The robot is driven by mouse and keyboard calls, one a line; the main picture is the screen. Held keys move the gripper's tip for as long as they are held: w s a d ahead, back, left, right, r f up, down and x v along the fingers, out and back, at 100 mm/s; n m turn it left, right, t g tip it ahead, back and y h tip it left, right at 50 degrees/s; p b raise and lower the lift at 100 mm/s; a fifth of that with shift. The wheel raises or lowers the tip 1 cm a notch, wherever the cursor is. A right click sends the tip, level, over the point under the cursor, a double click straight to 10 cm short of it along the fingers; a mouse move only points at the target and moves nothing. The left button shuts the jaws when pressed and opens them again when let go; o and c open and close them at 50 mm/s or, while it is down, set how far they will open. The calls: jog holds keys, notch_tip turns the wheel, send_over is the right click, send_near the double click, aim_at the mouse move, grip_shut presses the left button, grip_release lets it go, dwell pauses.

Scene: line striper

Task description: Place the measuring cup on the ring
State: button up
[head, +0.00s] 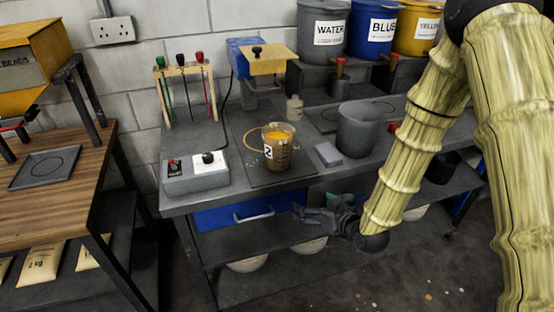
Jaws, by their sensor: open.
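The measuring cup (278,152) is a see-through brownish cup marked 2 with orange-yellow contents. It stands upright on a dark mat (262,181) on the grey bench, under the blue and yellow machine. A yellow ring (250,146) shows behind and left of the cup, partly hidden by it. A dark ring (48,167) lies on the tray on the wooden table at left. Another faint ring is on a mat further back at right. My gripper (302,215) is open and empty, low in front of the bench's front edge, below and right of the cup, not touching it.
A switch box (195,173) is left of the cup; a grey bucket (357,129) and small grey block (328,154) are right. A tool rack (185,88) and the machine (262,62) stand behind. WATER (322,30), BLUE (374,27) and YELLOW buckets line the back.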

aim_at(288, 147)
jog(key=w+a+r+n+y, duration=0.1)
jog(key=w+a+r, duration=0.1)
jog(key=w+r, duration=0.1)
jog(key=w+a+r+n+t+y, duration=0.1)
jog(key=w+a+r+y, duration=0.1)
jog(key=r, duration=0.4)
jog(key=w+a+r+n+t+y+b, duration=0.1)
jog(key=w+a+r, duration=0.1)
jog(key=w+r, duration=0.2)
jog(key=shift+a+r, duration=0.35)
jog(key=shift+r, duration=0.15)
jog(key=shift+p+x, duration=1.1)
jog(key=shift+x, duration=2.1)
jog(key=shift+w+d+r, duration=0.15)
jog(key=shift+c, duration=0.4)
jog(key=c, duration=1.4)
jog(key=shift+r, duration=0.1)
jog(key=c, duration=0.4)
jog(key=shift+o, duration=0.2)
jog(key=shift+r, duration=0.15)
